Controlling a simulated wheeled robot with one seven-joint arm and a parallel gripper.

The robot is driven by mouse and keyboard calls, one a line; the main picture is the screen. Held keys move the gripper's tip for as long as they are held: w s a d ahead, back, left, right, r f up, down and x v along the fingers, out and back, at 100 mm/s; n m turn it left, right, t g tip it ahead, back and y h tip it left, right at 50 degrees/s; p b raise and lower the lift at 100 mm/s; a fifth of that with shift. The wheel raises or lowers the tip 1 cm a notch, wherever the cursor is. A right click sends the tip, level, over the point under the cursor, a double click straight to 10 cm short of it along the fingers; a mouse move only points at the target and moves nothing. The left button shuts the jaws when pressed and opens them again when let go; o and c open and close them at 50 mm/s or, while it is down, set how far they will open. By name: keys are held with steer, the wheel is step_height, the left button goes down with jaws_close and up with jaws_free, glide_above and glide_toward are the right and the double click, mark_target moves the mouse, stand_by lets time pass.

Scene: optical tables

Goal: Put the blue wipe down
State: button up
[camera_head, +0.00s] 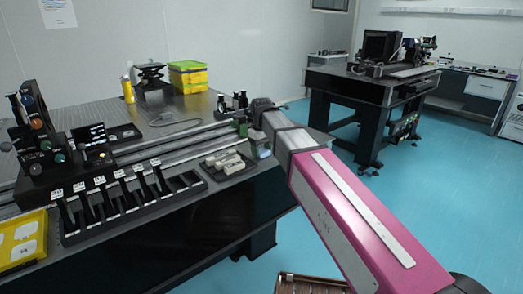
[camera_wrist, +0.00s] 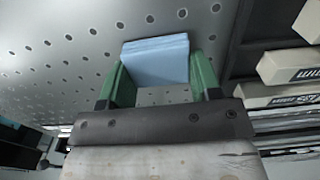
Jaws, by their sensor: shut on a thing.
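My gripper (camera_wrist: 160,85) is shut on the blue wipe (camera_wrist: 157,60), a light blue folded pad held between two green fingers in the wrist view. The perforated metal top of the optical table (camera_wrist: 60,50) lies behind the wipe. I cannot tell whether the wipe touches it. In the head view my arm reaches to the right end of the near optical table (camera_head: 190,104). A small pale blue patch of the wipe (camera_head: 263,152) shows there below my wrist, at the table's right edge.
A dark tray (camera_head: 219,178) with pale blocks sits just left of my gripper. Long rails run along the table, with black slotted holders (camera_head: 125,200) in front. Yellow-green boxes (camera_head: 188,77) and a yellow bottle (camera_head: 128,89) stand at the back. Bare tabletop shows around them.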

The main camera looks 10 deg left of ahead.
mark_target(261, 151)
steer(key=shift+f, duration=0.15)
steer(key=o, duration=1)
steer(key=shift+c, duration=0.2)
step_height(261, 151, up, 12)
steer(key=shift+s, duration=0.15)
